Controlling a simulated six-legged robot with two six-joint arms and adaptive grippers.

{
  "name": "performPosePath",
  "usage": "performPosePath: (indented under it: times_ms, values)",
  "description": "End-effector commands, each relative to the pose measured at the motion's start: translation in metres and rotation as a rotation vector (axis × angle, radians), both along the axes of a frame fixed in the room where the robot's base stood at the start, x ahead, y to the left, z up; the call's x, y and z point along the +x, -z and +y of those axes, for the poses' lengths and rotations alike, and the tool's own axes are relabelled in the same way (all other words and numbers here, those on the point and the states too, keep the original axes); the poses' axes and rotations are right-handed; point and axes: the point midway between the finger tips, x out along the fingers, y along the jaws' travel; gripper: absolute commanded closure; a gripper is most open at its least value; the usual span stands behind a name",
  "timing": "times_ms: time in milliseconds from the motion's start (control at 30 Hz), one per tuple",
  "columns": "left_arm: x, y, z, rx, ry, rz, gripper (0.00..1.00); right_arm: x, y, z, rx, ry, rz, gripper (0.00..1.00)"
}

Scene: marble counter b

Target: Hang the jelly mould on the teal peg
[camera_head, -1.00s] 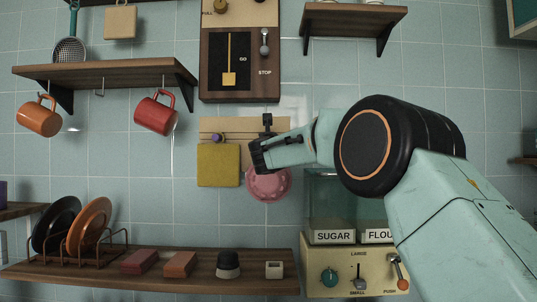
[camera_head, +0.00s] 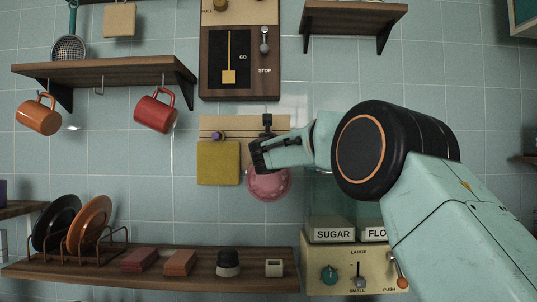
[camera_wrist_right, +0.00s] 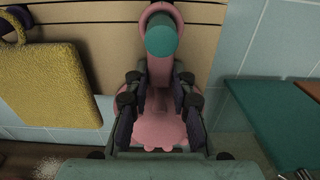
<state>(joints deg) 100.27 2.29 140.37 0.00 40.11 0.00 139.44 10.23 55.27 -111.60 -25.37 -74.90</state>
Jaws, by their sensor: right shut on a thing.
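The pink jelly mould (camera_head: 268,186) hangs upright below my right gripper (camera_head: 259,155), in front of the tiled wall. In the right wrist view, my right gripper (camera_wrist_right: 158,105) is shut on the neck of the mould (camera_wrist_right: 160,130). The round end of the teal peg (camera_wrist_right: 162,40) shows in front of the mould's loop (camera_wrist_right: 161,10). Pink shows above and beside the peg end, so the loop appears to be around the peg. In the head view my gripper hides the peg and loop. My left gripper is not in view.
A yellow cloth-like square (camera_head: 218,164) hangs from a purple peg on the same wooden board (camera_head: 240,125), just left of the mould. The sugar canister (camera_head: 332,205) stands at lower right. A shelf (camera_head: 200,275) with plates and small blocks is below.

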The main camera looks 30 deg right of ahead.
Motion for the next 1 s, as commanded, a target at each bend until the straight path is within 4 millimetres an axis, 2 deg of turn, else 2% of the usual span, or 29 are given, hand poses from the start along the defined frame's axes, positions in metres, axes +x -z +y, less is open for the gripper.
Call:
performPosePath:
  times_ms: [433,467,500,733,1000]
  values:
    - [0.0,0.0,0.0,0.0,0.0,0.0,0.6,0.0002,-0.0007,-0.0002,-0.001,0.0,-0.001,1.0]
    - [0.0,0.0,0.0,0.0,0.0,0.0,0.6,0.0002,-0.0007,-0.0002,-0.001,0.0,-0.001,0.74]
    - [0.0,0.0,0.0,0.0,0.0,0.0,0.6,0.0002,-0.0007,-0.0002,-0.001,0.0,-0.001,0.71]
    - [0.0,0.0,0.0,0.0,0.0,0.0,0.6,0.0002,-0.0005,-0.0002,-0.001,0.0,-0.001,0.51]
    - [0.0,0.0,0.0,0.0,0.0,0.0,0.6,0.0003,0.0004,-0.0001,0.0,0.0,0.0,0.5]
